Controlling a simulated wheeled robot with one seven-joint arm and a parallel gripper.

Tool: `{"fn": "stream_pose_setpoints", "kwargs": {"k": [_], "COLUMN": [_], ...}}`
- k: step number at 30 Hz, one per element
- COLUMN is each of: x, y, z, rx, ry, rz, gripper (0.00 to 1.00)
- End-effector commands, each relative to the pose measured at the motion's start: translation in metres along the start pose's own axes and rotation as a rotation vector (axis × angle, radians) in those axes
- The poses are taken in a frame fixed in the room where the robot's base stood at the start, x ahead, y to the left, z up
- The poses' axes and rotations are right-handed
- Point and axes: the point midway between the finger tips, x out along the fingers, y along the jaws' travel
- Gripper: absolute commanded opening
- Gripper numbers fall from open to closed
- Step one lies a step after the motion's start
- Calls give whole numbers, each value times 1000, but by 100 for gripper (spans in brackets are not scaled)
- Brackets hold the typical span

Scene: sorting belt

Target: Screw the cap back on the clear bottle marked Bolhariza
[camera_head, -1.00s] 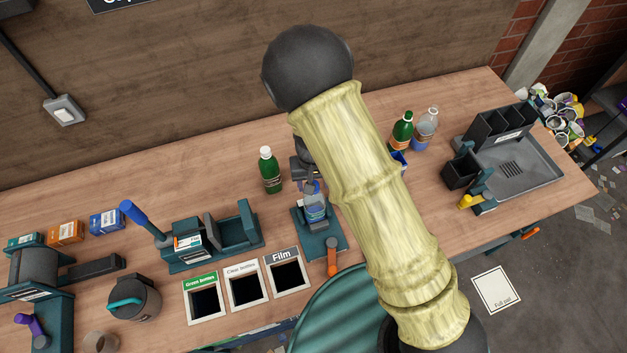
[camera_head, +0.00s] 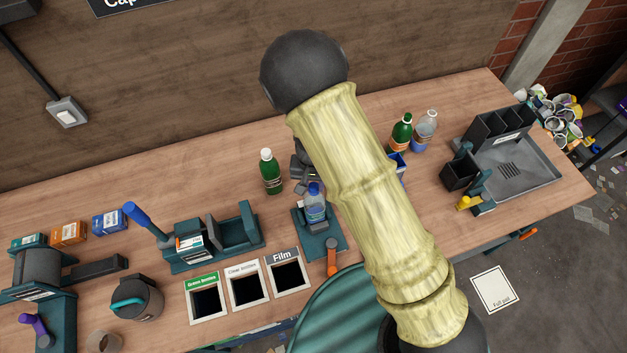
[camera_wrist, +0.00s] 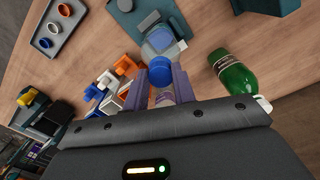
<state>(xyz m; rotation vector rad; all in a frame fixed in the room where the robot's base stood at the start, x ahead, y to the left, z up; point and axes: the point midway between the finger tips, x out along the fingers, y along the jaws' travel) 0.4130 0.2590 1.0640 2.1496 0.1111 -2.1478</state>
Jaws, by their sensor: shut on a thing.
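The clear bottle (camera_head: 316,207) stands upright in a teal clamp fixture (camera_head: 334,243) on the bench. I cannot read its label. A blue cap (camera_head: 314,188) shows at the bottle's top. The wrist view shows this cap (camera_wrist: 161,72) between my fingertips, with the clear bottle (camera_wrist: 160,42) beyond it. My gripper (camera_wrist: 162,80) is shut on the blue cap. In the head view it is just behind and above the bottle, partly hidden by my arm. I cannot tell how far the cap sits on the neck threads.
A green bottle with a white cap (camera_head: 270,172) stands close to the left of the fixture. Another green bottle (camera_head: 401,132) and a clear one (camera_head: 425,131) stand to the right. Small orange, white and blue pieces (camera_wrist: 112,88) lie beside my gripper.

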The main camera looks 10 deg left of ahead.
Motion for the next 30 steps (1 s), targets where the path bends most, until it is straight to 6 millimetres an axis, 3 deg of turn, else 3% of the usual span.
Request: {"fn": "stream_pose_setpoints", "kwargs": {"k": [1, 2, 5, 6, 19, 30], "x": [-2, 0, 0, 0, -8, -64], "y": [1, 1, 0, 0, -1, -1], "z": [1, 1, 0, 0, -1, 0], "rx": [40, 44, 40, 39, 34, 35], "ry": [-3, -3, -2, -2, 2, 3], "rz": [1, 1, 0, 0, -1, -3], "gripper": [4, 30, 49, 51, 51, 51]}}
